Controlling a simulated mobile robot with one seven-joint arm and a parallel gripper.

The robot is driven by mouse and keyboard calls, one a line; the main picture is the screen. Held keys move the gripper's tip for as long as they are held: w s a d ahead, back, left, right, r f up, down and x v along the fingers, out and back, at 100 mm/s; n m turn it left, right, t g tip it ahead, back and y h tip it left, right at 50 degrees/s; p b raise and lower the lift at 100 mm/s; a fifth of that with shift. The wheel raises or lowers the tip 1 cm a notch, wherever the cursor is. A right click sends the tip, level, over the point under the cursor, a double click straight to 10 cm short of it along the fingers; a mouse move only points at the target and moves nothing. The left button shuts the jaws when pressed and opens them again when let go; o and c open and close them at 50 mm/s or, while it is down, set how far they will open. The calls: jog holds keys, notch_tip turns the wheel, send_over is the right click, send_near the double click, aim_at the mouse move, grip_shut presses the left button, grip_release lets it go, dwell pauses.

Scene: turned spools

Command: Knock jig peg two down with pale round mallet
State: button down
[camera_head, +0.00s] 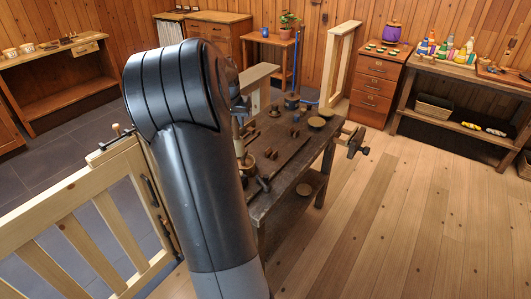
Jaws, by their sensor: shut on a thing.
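My arm fills the centre and hides the left part of the dark workbench (292,172). My gripper (240,112) shows only in part past the arm's right edge, above the bench; its fingers are hard to make out. A pale upright piece just below it (239,149) looks like part of the pale round mallet, held in the gripper; the rest is hidden. Small brown peg-like pieces (296,132) stand on the bench top, with others (271,153) nearer. They are too small to tell which is jig peg two.
A dark long-handled tool (283,163) lies across the bench. A vise (356,143) juts from its right end. A round wooden piece (316,122) and a dark pot (292,101) sit toward the back. A pale wooden gate (95,215) stands left; the right floor is clear.

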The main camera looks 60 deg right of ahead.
jog(key=w+r, duration=0.1)
jog(key=w, duration=0.6)
jog(key=shift+w+f, duration=0.2)
jog(key=shift+f, duration=2.75)
jog(key=shift+f, duration=1.75)
jog(key=shift+r, duration=1.65)
